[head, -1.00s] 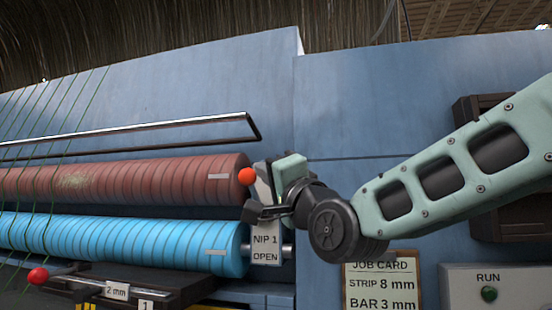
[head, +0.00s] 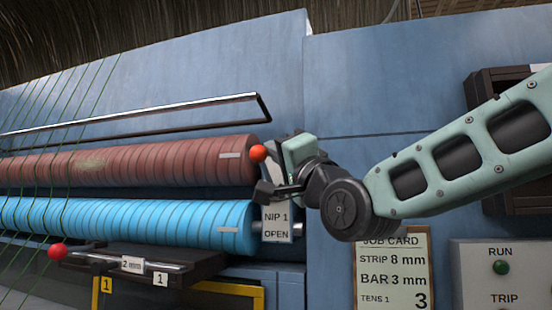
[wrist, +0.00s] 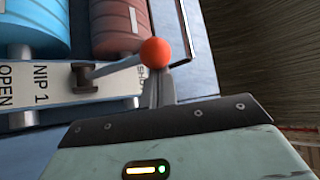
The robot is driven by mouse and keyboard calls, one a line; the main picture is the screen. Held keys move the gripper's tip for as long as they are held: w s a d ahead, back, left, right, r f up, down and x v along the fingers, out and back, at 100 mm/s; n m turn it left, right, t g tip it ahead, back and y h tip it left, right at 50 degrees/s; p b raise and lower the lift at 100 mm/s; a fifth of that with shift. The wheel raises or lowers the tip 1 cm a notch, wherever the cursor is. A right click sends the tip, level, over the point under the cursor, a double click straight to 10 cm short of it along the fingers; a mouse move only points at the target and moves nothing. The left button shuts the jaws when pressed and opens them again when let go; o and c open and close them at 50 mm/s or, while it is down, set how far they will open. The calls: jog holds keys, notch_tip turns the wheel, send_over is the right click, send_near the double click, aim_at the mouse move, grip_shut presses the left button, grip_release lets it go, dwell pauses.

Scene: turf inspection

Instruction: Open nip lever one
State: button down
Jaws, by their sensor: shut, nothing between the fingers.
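Nip lever one has a red ball knob (head: 258,153) at the right end of the rollers; the knob also shows in the wrist view (wrist: 155,52). Its grey arm runs from a dark pivot (wrist: 85,76) toward the partly hidden SHUT end of the white label plate (head: 277,224). The plate reads NIP 1 and OPEN at its lower end in the head view. My gripper (wrist: 161,88) is shut and empty, its fingers right by the knob and partly covered by it in the wrist view. I cannot tell whether they touch.
A red-brown roller (head: 130,166) lies above a blue roller (head: 130,223). A metal bar (head: 140,120) crosses above them. Another red knob (head: 57,252) sits lower left by a 2 mm tag. A job card (head: 392,270) and a RUN/TRIP box (head: 500,275) are lower right.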

jog(key=shift+s+f+b, duration=0.1)
jog(key=shift+f+b, duration=0.25)
jog(key=shift+b, duration=0.1)
jog(key=f+n+y+b, duration=0.1)
jog(key=b, duration=0.2)
jog(key=s+f+n+y+b, duration=0.1)
jog(key=n+y+b, duration=0.1)
jog(key=b, duration=0.2)
jog(key=f+n+g+y+b, duration=0.1)
jog(key=n+b, duration=0.1)
jog(key=b, duration=0.1)
jog(key=shift+s+a+f+b, duration=0.15)
jog(key=shift+a+f+b, duration=0.15)
jog(key=shift+b, duration=0.1)
jog(key=n+g+y+b, duration=1)
jog(key=n+g+b, duration=0.55)
jog(key=n, duration=0.45)
send_near(261, 163)
jog(key=s+a+f, duration=0.1)
jog(key=a+f, duration=0.3)
jog(key=shift+a, duration=0.3)
